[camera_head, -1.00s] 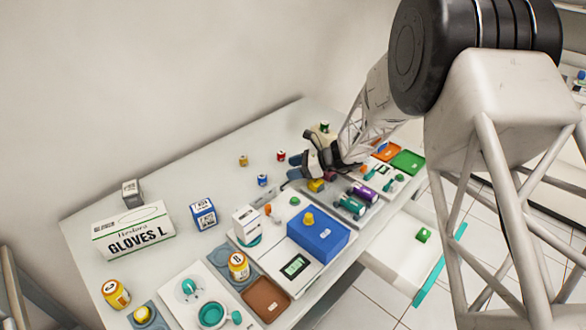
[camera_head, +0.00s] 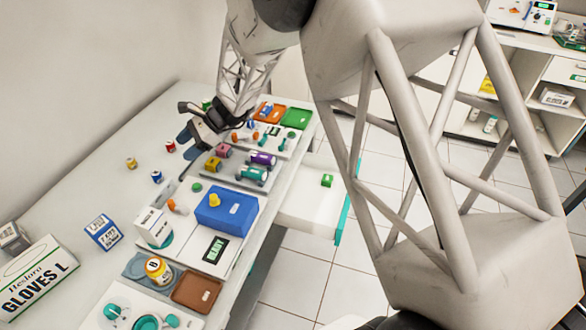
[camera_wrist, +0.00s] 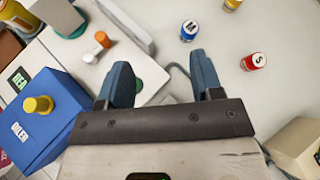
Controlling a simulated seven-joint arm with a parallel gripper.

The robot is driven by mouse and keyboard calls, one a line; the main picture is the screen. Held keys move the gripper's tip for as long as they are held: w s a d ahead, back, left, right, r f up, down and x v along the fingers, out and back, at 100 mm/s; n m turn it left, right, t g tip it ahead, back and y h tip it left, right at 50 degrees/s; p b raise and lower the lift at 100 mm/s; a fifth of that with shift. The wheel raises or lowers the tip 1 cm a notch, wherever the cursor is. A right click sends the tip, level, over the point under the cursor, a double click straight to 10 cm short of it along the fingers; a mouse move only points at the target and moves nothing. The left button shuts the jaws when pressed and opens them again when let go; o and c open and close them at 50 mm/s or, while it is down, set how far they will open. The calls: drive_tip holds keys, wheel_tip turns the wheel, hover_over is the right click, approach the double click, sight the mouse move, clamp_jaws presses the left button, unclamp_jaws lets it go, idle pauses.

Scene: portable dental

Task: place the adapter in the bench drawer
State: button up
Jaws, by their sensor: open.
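The bench drawer (camera_head: 305,207) is pulled out at the right side of the bench, with a teal front edge. No other thing is clearly recognisable as the adapter. My gripper (camera_head: 184,148) is over the bench, left of the yellow and pink pieces and away from the drawer. In the wrist view my gripper (camera_wrist: 163,82) shows two blue fingers spread apart with nothing between them.
A blue box (camera_head: 226,214) with a yellow knob stands on the bench. An orange-and-white piece (camera_wrist: 97,45), a blue-labelled jar (camera_wrist: 188,31) and a red jar (camera_wrist: 254,61) are near the gripper. A gloves carton (camera_head: 38,275) is front left. Floor lies beyond the drawer.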

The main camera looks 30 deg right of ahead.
drive_tip(key=s+d+r+n+h, duration=0.3)
drive_tip(key=s+r+n, duration=0.1)
drive_tip(key=s+r, duration=0.4)
drive_tip(key=s+d+r+n+h, duration=0.35)
drive_tip(key=s+r, duration=0.25)
drive_tip(key=s, duration=0.4)
drive_tip(key=s+d+r+n+h, duration=0.1)
drive_tip(key=s+d+n, duration=0.1)
drive_tip(key=s, duration=0.5)
drive_tip(key=s+d+r+n+t+h, duration=0.1)
drive_tip(key=s+d+r+n+h, duration=0.1)
drive_tip(key=s, duration=0.5)
drive_tip(key=s+d+r+n+t+h, duration=0.1)
drive_tip(key=s+d+n+h, duration=0.1)
drive_tip(key=s+d+n, duration=0.2)
drive_tip(key=s+d, duration=0.1)
drive_tip(key=s, duration=0.2)
drive_tip(key=shift+r, duration=0.3)
drive_tip(key=shift+o, duration=0.5)
drive_tip(key=shift+h, duration=0.25)
drive_tip(key=shift+w, duration=0.1)
